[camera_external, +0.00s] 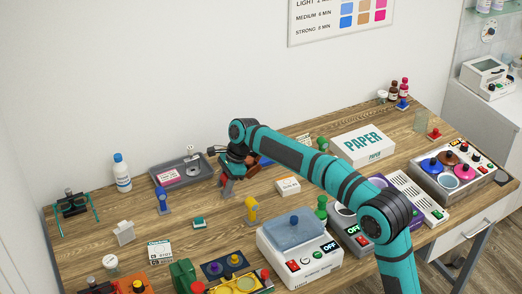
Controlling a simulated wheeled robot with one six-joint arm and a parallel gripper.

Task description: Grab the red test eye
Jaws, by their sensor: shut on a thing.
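My gripper (228,190) is low over the middle-left of the wooden table, pointing down. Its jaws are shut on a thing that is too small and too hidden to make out. A dark red-brown shape (252,173) shows just right of the jaws, partly behind the arm; I cannot tell what it is. I cannot clearly pick out a red test eye. A small red piece (433,134) lies far off at the right. Small upright pieces stand apart: a yellow one (250,209) right of and nearer than the gripper, a blue one (163,201) to its left.
A machine with a blue-grey lid (296,231) stands in front, a PAPER box (362,145) at the right. My arm crosses above the table. Bare wood (200,243) shows in front.

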